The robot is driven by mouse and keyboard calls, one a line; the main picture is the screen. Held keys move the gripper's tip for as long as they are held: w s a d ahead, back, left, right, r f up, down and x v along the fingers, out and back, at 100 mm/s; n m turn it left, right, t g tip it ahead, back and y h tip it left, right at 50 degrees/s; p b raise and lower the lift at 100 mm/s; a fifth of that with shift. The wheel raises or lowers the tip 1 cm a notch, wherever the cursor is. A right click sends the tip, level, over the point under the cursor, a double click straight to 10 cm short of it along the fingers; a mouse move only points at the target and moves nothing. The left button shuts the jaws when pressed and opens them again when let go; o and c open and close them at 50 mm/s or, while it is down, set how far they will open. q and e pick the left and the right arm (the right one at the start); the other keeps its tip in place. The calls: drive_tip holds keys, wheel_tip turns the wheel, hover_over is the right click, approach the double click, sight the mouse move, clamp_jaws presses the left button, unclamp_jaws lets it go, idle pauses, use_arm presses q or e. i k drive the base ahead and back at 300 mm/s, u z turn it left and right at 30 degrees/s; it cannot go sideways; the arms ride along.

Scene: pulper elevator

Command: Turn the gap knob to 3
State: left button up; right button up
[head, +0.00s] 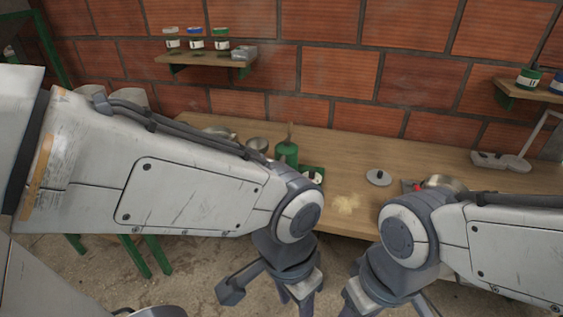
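I cannot make out a gap knob or its numbers in the head view; my arms cover part of the scene. A green upright object with a thin stem (287,151) stands on the wooden bench, partly behind my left arm; I cannot tell whether it bears the knob. My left gripper (307,303) hangs down in front of the bench at the bottom of the picture. My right gripper (357,297) hangs to the right of it, also low. The fingertips of both are cut off or too unclear to show their opening. Neither visibly touches anything.
The wooden bench (345,165) runs along a brick wall. A grey disc with a small knob (379,177) lies on it. A metal bowl (443,183) is partly behind my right arm. Small jars (195,43) stand on a wall shelf (195,60).

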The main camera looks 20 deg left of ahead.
sight(311, 171)
drive_tip(key=u, duration=0.65)
drive_tip(key=i, duration=1.05)
drive_tip(key=z, duration=0.1)
